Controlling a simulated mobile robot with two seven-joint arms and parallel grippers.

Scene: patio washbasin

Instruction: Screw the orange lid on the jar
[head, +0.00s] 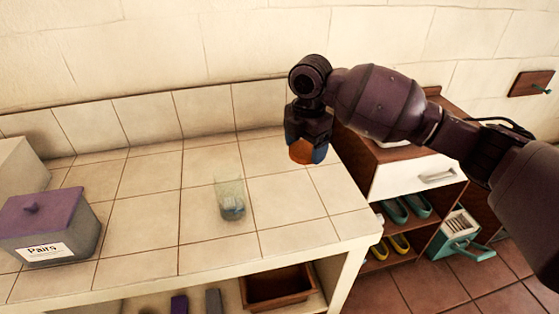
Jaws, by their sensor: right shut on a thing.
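The jar (231,199) is a clear glass that stands upright and open at the top on the tiled counter (150,205). Something small and bluish shows at its bottom. My right gripper (307,150) points down, above and to the right of the jar, near the counter's right end. It is shut on the orange lid (302,152), which is partly hidden by the fingers. The lid is apart from the jar. My left gripper is not in view.
A grey box with a purple lid (45,220), labelled "Pairs", stands at the counter's left. A wooden cabinet (415,180) with shoes on its shelves stands right of the counter. A brown bin (280,287) sits below. The counter around the jar is clear.

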